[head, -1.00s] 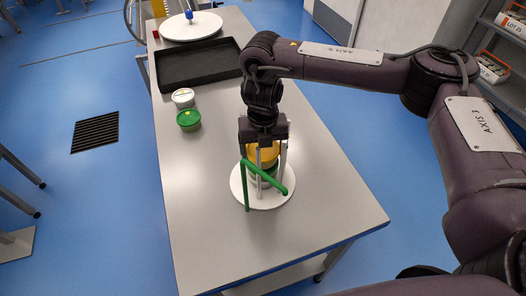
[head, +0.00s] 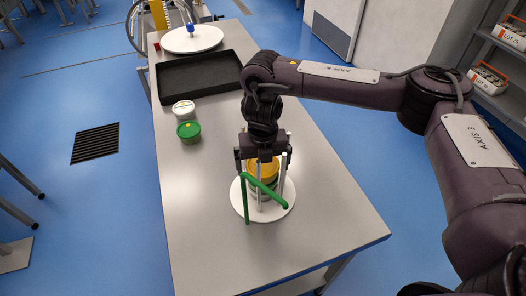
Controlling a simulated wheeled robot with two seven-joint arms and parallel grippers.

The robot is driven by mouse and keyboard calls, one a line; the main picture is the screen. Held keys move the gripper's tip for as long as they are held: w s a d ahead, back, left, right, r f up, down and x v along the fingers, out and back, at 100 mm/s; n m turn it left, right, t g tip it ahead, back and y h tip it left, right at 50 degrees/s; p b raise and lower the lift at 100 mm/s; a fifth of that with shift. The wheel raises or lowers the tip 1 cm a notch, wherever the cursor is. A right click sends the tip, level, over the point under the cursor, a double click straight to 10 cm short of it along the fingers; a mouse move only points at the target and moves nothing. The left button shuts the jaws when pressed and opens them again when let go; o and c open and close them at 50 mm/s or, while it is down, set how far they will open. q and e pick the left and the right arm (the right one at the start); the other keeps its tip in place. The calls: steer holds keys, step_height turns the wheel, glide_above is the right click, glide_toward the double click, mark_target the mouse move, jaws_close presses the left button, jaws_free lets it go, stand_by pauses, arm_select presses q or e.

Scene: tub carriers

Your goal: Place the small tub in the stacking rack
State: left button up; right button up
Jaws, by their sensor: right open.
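The stacking rack has a round white base (head: 241,208), upright pale posts and a bent green bar (head: 245,200) at its front. A tub with a yellow lid (head: 263,169) sits inside the rack between the posts, on top of other tub layers partly hidden by the bar and posts. My right gripper (head: 263,160) is right above the yellow lid, its fingers spread wide on either side and apart from the tub. My left gripper is not in view. A white-lidded tub (head: 183,110) and a green-lidded tub (head: 189,132) stand together on the table's left side.
A black tray (head: 200,78) lies behind the two tubs. A white round disc (head: 192,40) with a blue knob and a small red object (head: 156,46) are at the table's far end. The table (head: 330,215) is bare right of the rack and at the near left.

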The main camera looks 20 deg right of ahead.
mark_target(263, 165)
step_height(263, 165, up, 12)
stand_by(0.4)
steer(key=shift+f, duration=0.1)
